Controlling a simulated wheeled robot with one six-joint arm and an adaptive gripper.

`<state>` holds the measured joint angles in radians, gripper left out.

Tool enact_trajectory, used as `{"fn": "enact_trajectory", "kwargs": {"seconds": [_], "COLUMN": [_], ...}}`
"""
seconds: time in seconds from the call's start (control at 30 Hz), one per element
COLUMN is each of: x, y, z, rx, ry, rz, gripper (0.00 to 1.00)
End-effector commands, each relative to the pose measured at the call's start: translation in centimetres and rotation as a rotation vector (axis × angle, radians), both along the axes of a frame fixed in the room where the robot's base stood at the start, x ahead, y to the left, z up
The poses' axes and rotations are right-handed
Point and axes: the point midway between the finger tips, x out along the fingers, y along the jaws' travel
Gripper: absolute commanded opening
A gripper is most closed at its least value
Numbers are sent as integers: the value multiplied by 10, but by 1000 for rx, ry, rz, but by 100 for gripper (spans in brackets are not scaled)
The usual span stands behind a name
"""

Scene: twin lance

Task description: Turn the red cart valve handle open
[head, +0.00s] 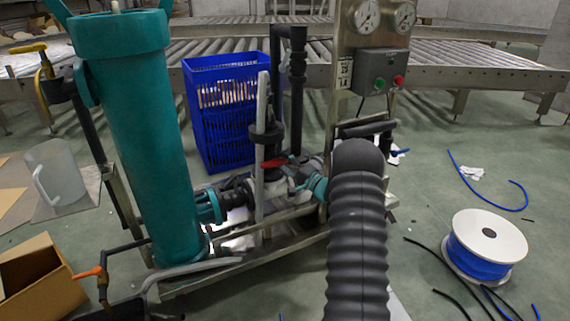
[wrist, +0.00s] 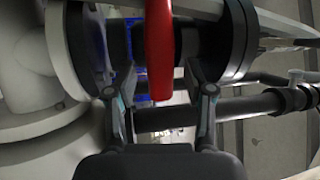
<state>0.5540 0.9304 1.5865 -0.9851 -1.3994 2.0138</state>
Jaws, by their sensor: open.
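The red valve handle (head: 274,163) sits low on the cart's pipework in the head view, left of my ribbed dark arm. In the wrist view, the red handle (wrist: 159,50) hangs down from the top edge as a broad bar, in front of a dark pipe with flanges. My gripper (wrist: 160,100) is open, with one finger on each side of the handle's lower end. Gaps show between the handle and both fingers, so it is not gripped. My arm partly hides the pipework near the gripper in the head view.
A tall teal vessel (head: 130,140) stands on the cart at left. Gauges and a control box (head: 383,71) stand above at right. A blue crate (head: 222,140) is behind. A blue hose spool (head: 478,262) and loose hoses lie on the floor at right.

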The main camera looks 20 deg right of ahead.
Motion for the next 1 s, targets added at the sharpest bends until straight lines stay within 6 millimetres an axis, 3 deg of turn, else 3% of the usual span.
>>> {"fn": "enact_trajectory", "kwargs": {"seconds": [0.13,0.3,0.37,0.77,1.0], "x": [0,0,0,0,0], "y": [0,0,0,0,-1], "z": [0,0,0,3,10], "rx": [0,0,0,-55,-211], "ry": [0,0,0,-3,-7], "rz": [0,0,0,0,0], "gripper": [53,10,0,0,0]}}
